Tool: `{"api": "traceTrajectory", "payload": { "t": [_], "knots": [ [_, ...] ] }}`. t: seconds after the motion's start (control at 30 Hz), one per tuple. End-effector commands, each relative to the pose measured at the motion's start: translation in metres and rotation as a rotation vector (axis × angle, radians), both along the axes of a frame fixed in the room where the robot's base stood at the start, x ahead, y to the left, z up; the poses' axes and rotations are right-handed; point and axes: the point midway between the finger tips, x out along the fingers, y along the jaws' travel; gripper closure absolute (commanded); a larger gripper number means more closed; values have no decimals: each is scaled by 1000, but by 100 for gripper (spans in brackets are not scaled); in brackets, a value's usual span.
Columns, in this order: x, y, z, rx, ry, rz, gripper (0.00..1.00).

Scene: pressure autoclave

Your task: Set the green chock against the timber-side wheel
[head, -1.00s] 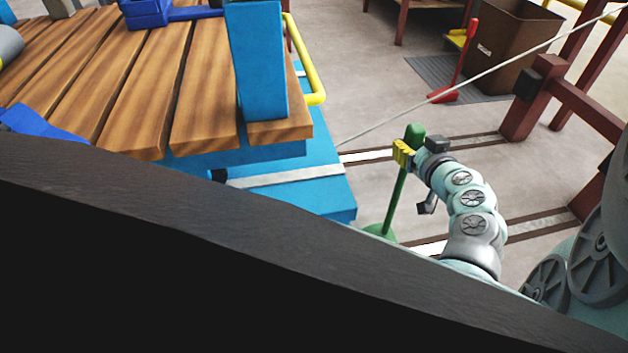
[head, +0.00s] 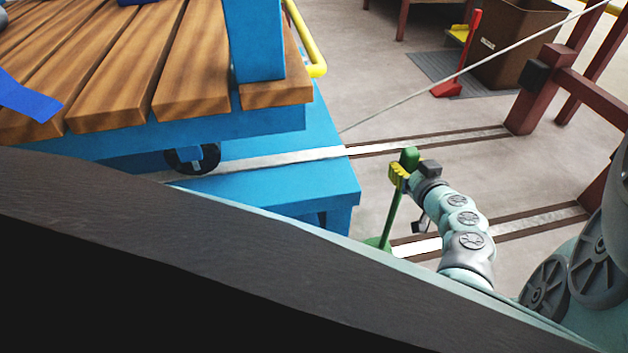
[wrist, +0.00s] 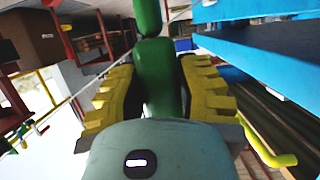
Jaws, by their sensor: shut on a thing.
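My gripper (head: 400,177) has its yellow fingers shut on the green chock (head: 394,215) near the top of its upright handle. The chock's lower end shows at the near right of the blue platform, partly hidden by my dark body edge. In the wrist view the green handle (wrist: 160,80) stands between the yellow fingers (wrist: 160,95). A dark wheel (head: 190,160) sits under the timber deck (head: 130,95) of the blue cart, on a pale rail. The chock is apart from this wheel, to its right. I cannot tell whether the chock touches the floor.
The blue platform (head: 325,190) lies between the wheel and the chock. Pale rails (head: 430,140) run right to a red-brown frame (head: 575,80). A thin cable (head: 440,85) slants overhead. A brown bin (head: 515,40) and a red-handled tool (head: 465,60) stand at the back.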

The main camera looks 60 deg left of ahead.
Motion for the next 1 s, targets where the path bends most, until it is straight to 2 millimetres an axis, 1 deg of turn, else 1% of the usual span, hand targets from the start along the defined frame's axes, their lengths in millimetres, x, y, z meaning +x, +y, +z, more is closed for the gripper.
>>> {"api": "traceTrajectory", "payload": {
  "t": [0.03, 0.27, 0.3, 0.5, 0.73, 0.87, 0.93, 1.0],
  "knots": [
    [1, 1, 4, 8, -3, -2, 100],
    [1, 1, 1, 8, -2, -1, 100],
    [1, 0, -1, 2, -3, 0, 63],
    [1, 0, 0, 1, -2, -1, 42],
    [0, 0, -1, 1, -1, 0, 42],
    [0, 0, 4, 1, -1, 0, 42],
    [-2, -7, 4, 0, 0, -2, 42],
    [-4, -15, 8, 0, -3, -5, 42]
  ]
}}
